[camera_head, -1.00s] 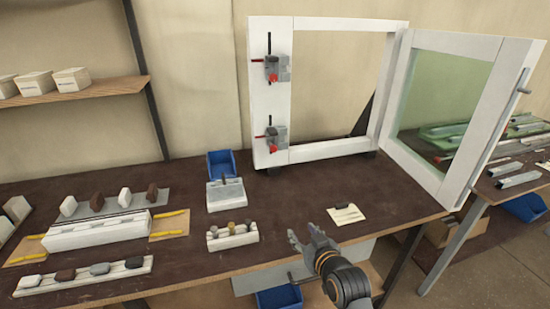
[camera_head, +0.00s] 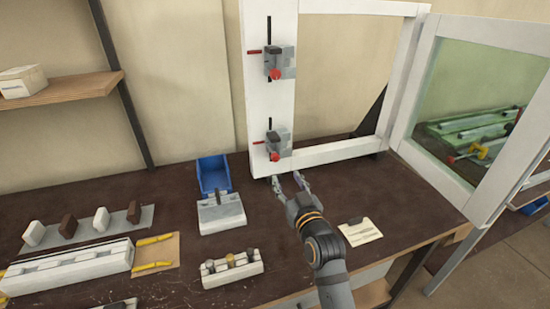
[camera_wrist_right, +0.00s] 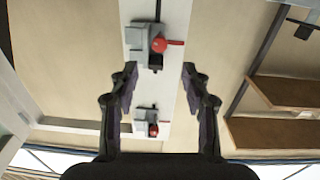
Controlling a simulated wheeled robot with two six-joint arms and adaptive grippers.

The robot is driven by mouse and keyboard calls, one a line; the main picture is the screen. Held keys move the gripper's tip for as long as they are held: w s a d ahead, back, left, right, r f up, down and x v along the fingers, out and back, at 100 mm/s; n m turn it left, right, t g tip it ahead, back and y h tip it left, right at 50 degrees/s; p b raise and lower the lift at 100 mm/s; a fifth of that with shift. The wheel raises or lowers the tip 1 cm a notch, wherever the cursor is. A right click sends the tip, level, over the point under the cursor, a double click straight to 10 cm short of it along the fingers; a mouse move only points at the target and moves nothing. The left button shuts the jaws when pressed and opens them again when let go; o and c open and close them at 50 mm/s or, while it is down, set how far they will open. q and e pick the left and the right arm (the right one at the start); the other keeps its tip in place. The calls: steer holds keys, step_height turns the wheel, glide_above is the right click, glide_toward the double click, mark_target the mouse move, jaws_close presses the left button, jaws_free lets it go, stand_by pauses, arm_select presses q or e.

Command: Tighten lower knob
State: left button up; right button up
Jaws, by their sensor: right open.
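The lower clamp (camera_head: 278,140) sits on the white frame's left post, with a red knob (camera_head: 275,157) at its bottom, a short red bar at its left and a black rod above. The upper clamp (camera_head: 281,62) looks alike, with its own red knob (camera_head: 275,75). My right gripper (camera_head: 287,179) is open and empty, a little below the lower clamp in the head view, apart from it. In the right wrist view, the open fingers (camera_wrist_right: 160,72) point toward the post; the lower red knob (camera_wrist_right: 160,45) shows large beyond the fingertips. My left gripper is not in view.
A grey-white block (camera_head: 221,212) and a blue bin (camera_head: 213,174) stand left of my right gripper. A white holder with several small pegs (camera_head: 231,268) is nearer. A glazed panel (camera_head: 465,110) stands open at the right.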

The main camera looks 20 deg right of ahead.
mark_target(276, 160)
steer(key=w+p, duration=0.1)
steer(key=w, duration=0.8)
steer(key=shift+w+r, duration=0.1)
steer(key=shift+w, duration=0.4)
steer(key=shift+c, duration=0.6)
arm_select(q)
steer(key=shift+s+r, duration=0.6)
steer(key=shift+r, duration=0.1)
arm_select(e)
jaws_close()
